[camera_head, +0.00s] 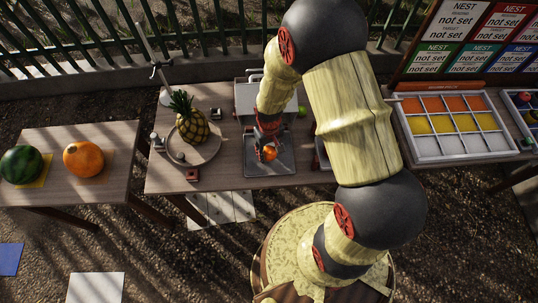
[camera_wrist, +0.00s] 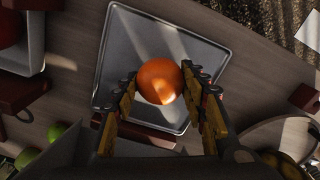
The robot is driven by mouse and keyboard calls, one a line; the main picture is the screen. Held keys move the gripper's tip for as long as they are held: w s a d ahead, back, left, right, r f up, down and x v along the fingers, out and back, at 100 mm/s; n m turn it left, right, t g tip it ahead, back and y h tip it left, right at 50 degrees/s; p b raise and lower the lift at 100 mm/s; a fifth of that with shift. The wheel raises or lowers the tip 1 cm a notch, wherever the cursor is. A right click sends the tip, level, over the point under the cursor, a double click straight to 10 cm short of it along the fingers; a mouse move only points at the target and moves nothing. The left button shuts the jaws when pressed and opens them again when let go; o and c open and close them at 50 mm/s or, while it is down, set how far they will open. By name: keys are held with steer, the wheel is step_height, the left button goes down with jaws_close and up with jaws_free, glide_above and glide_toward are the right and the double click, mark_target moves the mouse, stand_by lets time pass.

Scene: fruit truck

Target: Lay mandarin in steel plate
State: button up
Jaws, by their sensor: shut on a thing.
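The mandarin (camera_wrist: 160,82) is an orange ball between the two fingers of my gripper (camera_wrist: 165,88) in the wrist view. My gripper is shut on it. In the head view the mandarin (camera_head: 268,153) shows just below my gripper (camera_head: 267,146), over the square grey steel plate (camera_head: 283,168). The steel plate (camera_wrist: 140,30) also shows behind the mandarin in the wrist view. I cannot tell whether the mandarin touches the plate. My fingers hide part of the plate's near side.
A pineapple (camera_head: 192,127) stands on a round tray (camera_head: 208,153) left of the plate. A green fruit (camera_head: 302,111) lies behind my arm. A watermelon (camera_head: 21,165) and an orange pumpkin-like fruit (camera_head: 84,160) sit on the left table. A compartment tray (camera_head: 448,124) is at right.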

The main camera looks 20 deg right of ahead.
mark_target(269, 156)
steer(key=shift+w+f, duration=0.15)
steer(key=shift+f, duration=1.5)
steer(key=shift+f+b, duration=0.1)
steer(key=shift+b, duration=0.2)
steer(key=shift+f, duration=0.3)
steer(key=o, duration=1.3)
steer(key=shift+r, duration=0.1)
